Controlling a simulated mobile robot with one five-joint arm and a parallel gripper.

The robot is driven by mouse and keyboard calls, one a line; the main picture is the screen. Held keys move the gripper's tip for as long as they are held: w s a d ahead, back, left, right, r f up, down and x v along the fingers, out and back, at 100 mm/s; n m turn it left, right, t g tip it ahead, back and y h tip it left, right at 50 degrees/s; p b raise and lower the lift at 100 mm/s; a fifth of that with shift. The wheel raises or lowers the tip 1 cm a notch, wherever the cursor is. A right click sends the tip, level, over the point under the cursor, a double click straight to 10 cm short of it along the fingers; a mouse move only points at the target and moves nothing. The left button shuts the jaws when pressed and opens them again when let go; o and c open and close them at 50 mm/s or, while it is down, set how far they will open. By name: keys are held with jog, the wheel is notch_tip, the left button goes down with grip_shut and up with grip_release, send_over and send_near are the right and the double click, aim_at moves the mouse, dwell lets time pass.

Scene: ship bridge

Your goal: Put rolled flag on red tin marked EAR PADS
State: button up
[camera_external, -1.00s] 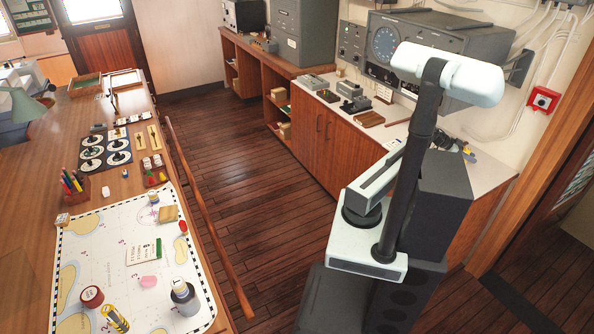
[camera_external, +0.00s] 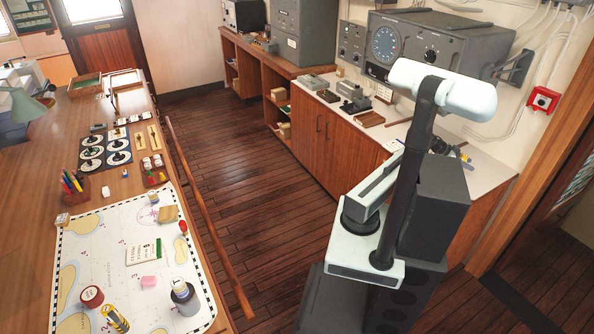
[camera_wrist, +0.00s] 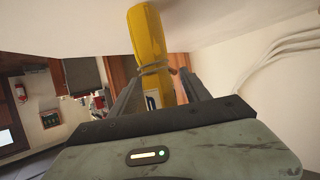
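In the wrist view a yellow roll (camera_wrist: 148,35), which looks like the rolled flag, runs from the top edge down between the two fingers of my gripper (camera_wrist: 160,78). A thin band crosses it near the fingertips. The fingers stand on both sides of it; whether they press on it I cannot tell. In the external view my arm largely hides my gripper, by the right counter. A round red tin (camera_external: 92,296) stands on the chart at the lower left; its lettering is not readable, so I cannot tell whether it is the EAR PADS tin.
A wooden rail (camera_external: 205,215) runs along the table. The floor (camera_external: 255,190) between table and counter is clear.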

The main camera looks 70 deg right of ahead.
jog(key=shift+r, duration=0.2)
jog(key=p+v, duration=0.5)
jog(key=v, duration=0.7)
